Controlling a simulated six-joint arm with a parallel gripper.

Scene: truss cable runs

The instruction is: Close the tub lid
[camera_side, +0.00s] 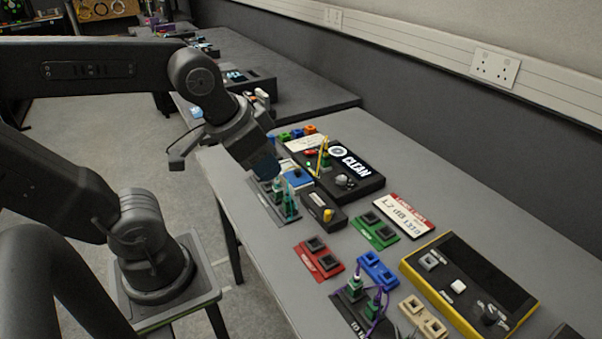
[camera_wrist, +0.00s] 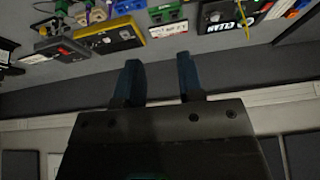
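My gripper (camera_side: 266,170) is above the left edge of the bench, in front of the small parts there. In the wrist view my gripper (camera_wrist: 158,78) shows two dark blue fingers spread apart with nothing between them. A small blue and white box (camera_side: 298,179) sits just right of my gripper in the side view; it may be the tub, but it is too small to tell its lid or whether that is open. The gripper partly covers the area around it.
A black "CLEAN" unit (camera_side: 342,165) stands behind the blue box. A grey strip with green connectors (camera_side: 289,207), a black block with a yellow part (camera_side: 324,213), red (camera_side: 318,261) and green (camera_side: 375,232) socket plates and a yellow-edged box (camera_side: 470,285) crowd the bench. Bare bench lies toward the front left.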

